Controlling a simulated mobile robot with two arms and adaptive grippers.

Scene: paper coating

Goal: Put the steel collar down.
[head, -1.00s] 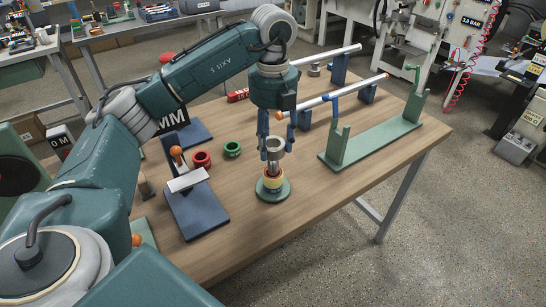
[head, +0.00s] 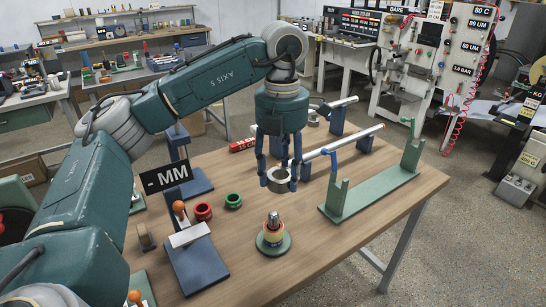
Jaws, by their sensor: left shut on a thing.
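My left gripper (head: 278,178) is shut on a grey steel collar (head: 279,184) and holds it above the wooden table. The collar is a short ring, and its open top shows between the blue fingers. The post's metal tip is bare. My right gripper is not in view.
A red ring (head: 202,211) and a green ring (head: 233,201) lie on the table (head: 330,248) to the left. A blue stand (head: 196,262) is at the left, a green rack (head: 375,194) at the right. Steel rods on blue supports (head: 335,148) lie behind the gripper. Table front right is clear.

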